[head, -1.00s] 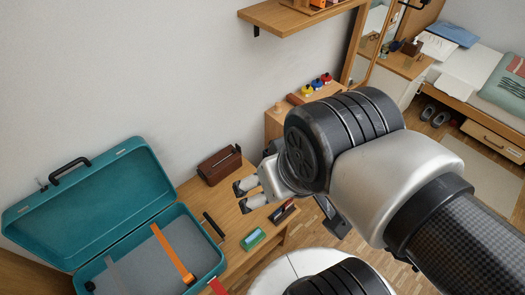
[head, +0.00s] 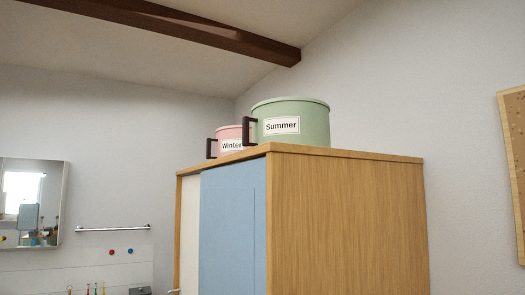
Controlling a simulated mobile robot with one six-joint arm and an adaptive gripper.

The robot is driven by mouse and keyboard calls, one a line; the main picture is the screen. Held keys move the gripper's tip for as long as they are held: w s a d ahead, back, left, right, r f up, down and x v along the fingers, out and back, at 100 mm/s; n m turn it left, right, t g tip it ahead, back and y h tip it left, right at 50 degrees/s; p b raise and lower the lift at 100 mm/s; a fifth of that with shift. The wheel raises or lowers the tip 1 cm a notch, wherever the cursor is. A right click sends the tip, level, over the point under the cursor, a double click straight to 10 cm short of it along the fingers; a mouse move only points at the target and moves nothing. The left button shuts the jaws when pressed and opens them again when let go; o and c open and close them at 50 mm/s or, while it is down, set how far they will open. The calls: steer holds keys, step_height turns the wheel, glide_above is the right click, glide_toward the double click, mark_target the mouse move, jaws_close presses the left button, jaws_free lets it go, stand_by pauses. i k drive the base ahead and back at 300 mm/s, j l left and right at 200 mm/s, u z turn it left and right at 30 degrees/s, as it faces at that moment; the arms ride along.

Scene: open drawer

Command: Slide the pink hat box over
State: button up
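The pink hat box (head: 230,134) stands on top of a tall wooden wardrobe, toward its left side. It carries a "Winter" label and has a dark handle (head: 211,148) on its left. A larger green box (head: 302,112) labelled "Summer" stands on the wardrobe to the right and nearer, hiding part of the pink one. The green box also has a dark handle at its left. My gripper is not in the head view now.
The wardrobe (head: 345,215) has a wooden side and a blue sliding door (head: 228,225). A mirror cabinet (head: 30,202) and a rail (head: 112,228) are on the left wall. A dark beam (head: 180,25) crosses the ceiling. A pinboard (head: 514,170) hangs at right.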

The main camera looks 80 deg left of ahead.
mark_target(228, 142)
steer(key=k+l+u, duration=0.1)
steer(key=u, duration=0.25)
steer(key=k+u, duration=0.35)
steer(key=u, duration=0.3)
steer(key=k+l, duration=0.05)
steer(key=k, duration=0.05)
